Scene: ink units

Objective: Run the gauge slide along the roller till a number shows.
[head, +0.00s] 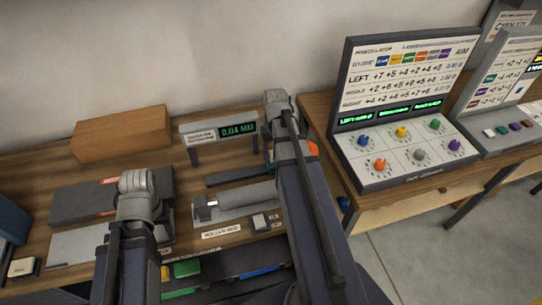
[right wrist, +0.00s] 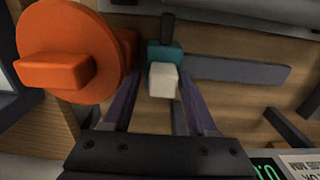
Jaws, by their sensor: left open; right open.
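The gauge slide is a teal block (right wrist: 165,52) with a pale knob (right wrist: 164,80), on a dark rail (right wrist: 235,70). In the head view only a sliver of teal shows beside my right arm. My right gripper (right wrist: 158,85) is open, its fingers on either side of the knob with gaps showing. The roller (head: 245,198) is a grey cylinder lying along the rail. The gauge display (head: 238,129) reads 0.04 MM in green. My left gripper (head: 137,183) is over the left of the bench, away from the roller; its fingertips are hard to make out.
An orange knob wheel (right wrist: 68,62) stands close beside the right gripper. A brown box (head: 122,134) is at the back left, a dark box (head: 82,203) in front of it. A control console (head: 405,110) stands on the right-hand table.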

